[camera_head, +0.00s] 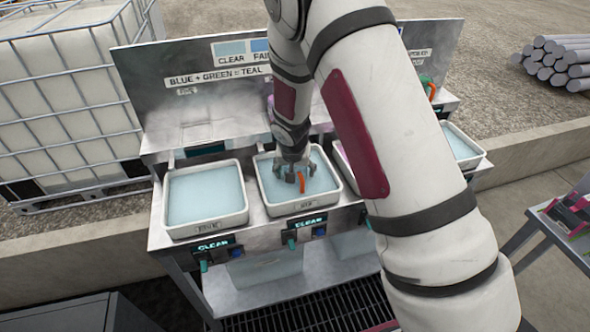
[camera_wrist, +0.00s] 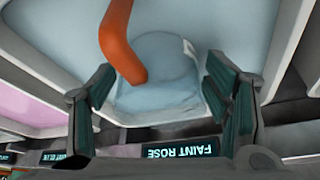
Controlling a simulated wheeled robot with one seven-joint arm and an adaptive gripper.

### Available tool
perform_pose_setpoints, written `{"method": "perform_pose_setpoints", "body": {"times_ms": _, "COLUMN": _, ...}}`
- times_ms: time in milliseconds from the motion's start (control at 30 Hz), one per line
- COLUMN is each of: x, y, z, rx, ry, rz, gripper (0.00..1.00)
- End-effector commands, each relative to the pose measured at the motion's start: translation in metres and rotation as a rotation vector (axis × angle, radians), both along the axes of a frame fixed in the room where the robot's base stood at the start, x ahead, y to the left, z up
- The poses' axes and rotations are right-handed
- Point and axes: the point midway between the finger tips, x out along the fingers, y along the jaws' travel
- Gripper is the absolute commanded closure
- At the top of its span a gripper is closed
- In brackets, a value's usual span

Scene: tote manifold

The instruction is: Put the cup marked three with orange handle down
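The cup (camera_wrist: 165,88) is clear and shows as a pale body in the wrist view. Its bent orange handle (camera_wrist: 122,50) runs to the top edge. The handle also shows in the head view (camera_head: 302,182), beside my gripper (camera_head: 293,176). The cup is at the middle front tray (camera_head: 272,206), which has pale blue liquid. I cannot tell whether its base touches the tray. The number three is not readable.
Another pale blue tray (camera_head: 205,193) stands to the left. A pink tray (camera_wrist: 35,95) is beside the middle one, mostly behind my arm in the head view. A back tier carries a "FAINT ROSE" display (camera_wrist: 181,151). A sign panel (camera_head: 190,75) rises behind.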

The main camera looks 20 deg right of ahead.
Motion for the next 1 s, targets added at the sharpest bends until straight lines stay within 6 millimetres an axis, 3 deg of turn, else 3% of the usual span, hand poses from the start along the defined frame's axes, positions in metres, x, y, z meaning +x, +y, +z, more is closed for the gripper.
{"method": "perform_pose_setpoints", "body": {"times_ms": 300, "x": 0.0, "y": 0.0, "z": 0.002, "rx": 0.001, "ry": -0.001, "rz": -0.001, "gripper": 0.25}}
{"method": "perform_pose_setpoints", "body": {"times_ms": 467, "x": -0.003, "y": 0.002, "z": 0.014, "rx": 0.001, "ry": -0.004, "rz": 0.0, "gripper": 0.25}}
{"method": "perform_pose_setpoints", "body": {"times_ms": 1000, "x": -0.037, "y": 0.016, "z": 0.102, "rx": 0.002, "ry": -0.004, "rz": 0.0, "gripper": 0.25}}
